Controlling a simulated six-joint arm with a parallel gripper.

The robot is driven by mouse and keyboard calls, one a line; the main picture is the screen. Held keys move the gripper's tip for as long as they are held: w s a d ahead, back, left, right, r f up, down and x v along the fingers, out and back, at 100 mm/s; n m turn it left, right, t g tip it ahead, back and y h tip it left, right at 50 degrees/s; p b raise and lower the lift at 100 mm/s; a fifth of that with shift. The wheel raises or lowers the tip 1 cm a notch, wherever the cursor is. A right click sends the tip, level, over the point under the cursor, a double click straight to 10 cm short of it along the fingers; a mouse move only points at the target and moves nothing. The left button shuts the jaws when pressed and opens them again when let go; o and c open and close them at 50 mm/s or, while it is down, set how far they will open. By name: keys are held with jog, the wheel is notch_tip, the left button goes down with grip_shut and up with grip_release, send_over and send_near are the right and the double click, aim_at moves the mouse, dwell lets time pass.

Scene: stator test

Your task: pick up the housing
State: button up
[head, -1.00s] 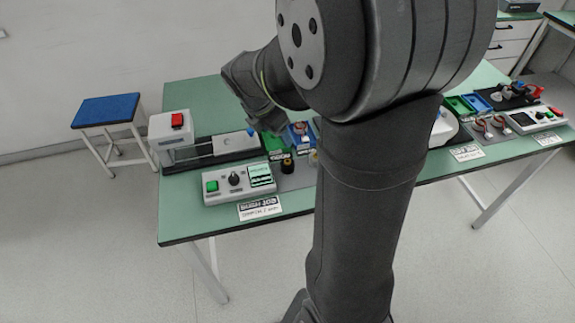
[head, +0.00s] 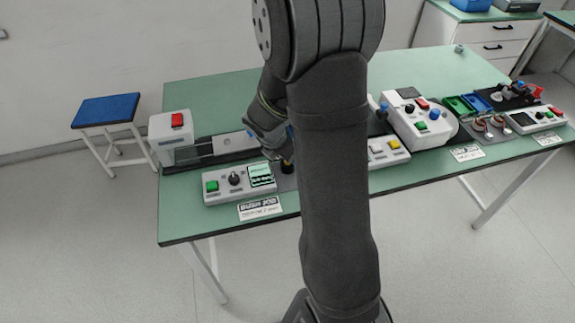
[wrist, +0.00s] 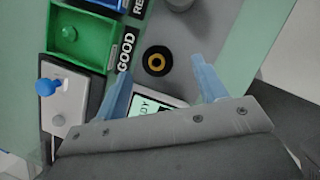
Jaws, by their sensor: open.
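A black round part with a yellow ring around a dark centre, which I take to be the housing, stands on the grey mat in the wrist view (wrist: 158,61). In the head view its dark side (head: 288,168) shows just below my gripper (head: 276,150). In the wrist view my gripper (wrist: 163,66) is open, with its two pale blue fingers apart. The part shows in the gap between the fingertips, a little nearer the left one. Nothing is held. I cannot tell the height left between fingertips and part.
A green tray (wrist: 82,47) marked GOOD lies left of the part, with a blue tray (wrist: 100,4) above it. A grey round thing (wrist: 180,3) is at the top edge. A control box (head: 238,183) and a press-like machine (head: 172,138) stand left in the head view.

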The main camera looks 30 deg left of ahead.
jog(key=shift+a+x, duration=0.15)
jog(key=shift+x, duration=1.1)
jog(key=shift+a+x, duration=0.1)
jog(key=shift+x, duration=1.15)
jog(key=shift+s, duration=0.1)
jog(key=c, duration=1.1)
